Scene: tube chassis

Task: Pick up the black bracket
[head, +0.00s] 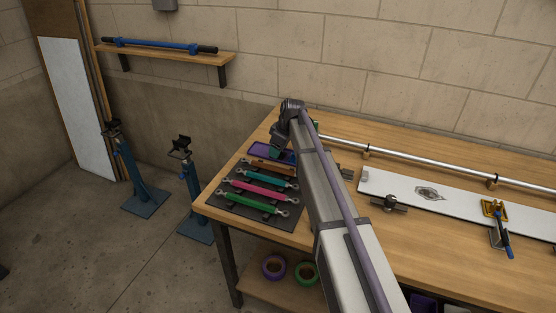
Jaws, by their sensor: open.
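My gripper (277,150) is at the far end of my arm, pointing down over the back left of the wooden bench, close to a purple tray (256,155). It is open; its fingertips are small and dark here, and I see nothing held between them. I cannot pick out the black bracket with certainty. A dark metal piece (388,204) lies on the bench in front of the white panel, but I cannot tell whether it is a bracket. My gripper and arm hide part of the tray and the bench behind them.
A dark mat (236,208) holds green (250,202), pink (258,191) and teal links in front of the tray. A long silver tube (430,165) and a white panel (460,202) with a yellow clamp (494,209) occupy the right. Blue stands (140,185) are on the floor left.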

